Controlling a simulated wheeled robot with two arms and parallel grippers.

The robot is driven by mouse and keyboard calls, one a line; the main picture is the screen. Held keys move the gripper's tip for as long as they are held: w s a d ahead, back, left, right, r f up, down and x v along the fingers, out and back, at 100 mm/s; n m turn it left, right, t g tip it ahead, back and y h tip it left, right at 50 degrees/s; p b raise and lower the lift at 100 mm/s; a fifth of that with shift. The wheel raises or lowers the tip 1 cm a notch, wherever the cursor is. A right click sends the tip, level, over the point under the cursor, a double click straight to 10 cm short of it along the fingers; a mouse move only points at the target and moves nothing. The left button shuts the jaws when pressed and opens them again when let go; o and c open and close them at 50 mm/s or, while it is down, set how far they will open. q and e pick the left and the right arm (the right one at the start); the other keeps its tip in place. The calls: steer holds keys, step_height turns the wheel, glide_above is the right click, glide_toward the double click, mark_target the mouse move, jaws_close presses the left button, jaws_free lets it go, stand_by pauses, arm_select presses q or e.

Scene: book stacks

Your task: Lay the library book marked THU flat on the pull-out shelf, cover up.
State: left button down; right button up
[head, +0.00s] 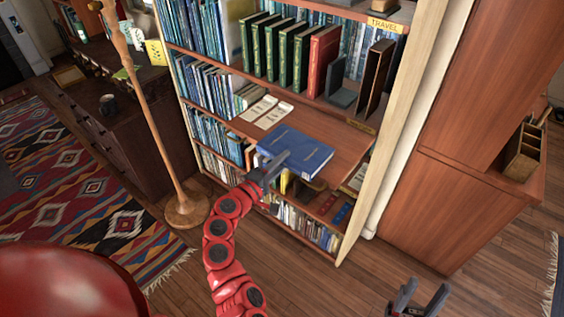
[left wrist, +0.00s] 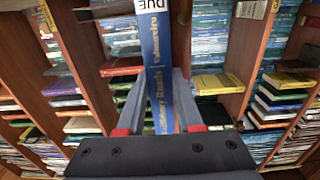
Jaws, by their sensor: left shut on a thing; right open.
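A blue book (head: 300,150) with gold lettering lies about level at the front of the wooden pull-out shelf (head: 347,140), a broad face up. I cannot read a THU mark on it. My left gripper (head: 272,170) is shut on its near edge, one finger over the upper face. My right gripper (head: 427,287) is open and empty, low at the right, away from the bookcase.
White printed cards (head: 266,112) lie on the shelf behind the book. Green books (head: 272,48), a red book (head: 318,60) and dark bookends (head: 375,75) stand above. A wooden lamp post (head: 150,100) is at left, a wooden cabinet (head: 450,200) at right. Bare shelf shows at right.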

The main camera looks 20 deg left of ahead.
arm_select(q)
steer(key=shift+f, duration=0.15)
stand_by(0.4)
steer(key=shift+c, duration=2.4)
jaws_free()
steer(key=shift+s, duration=0.1)
steer(key=b+v, duration=0.2)
steer(key=v, duration=0.5)
jaws_close()
steer(key=shift+r, duration=0.25)
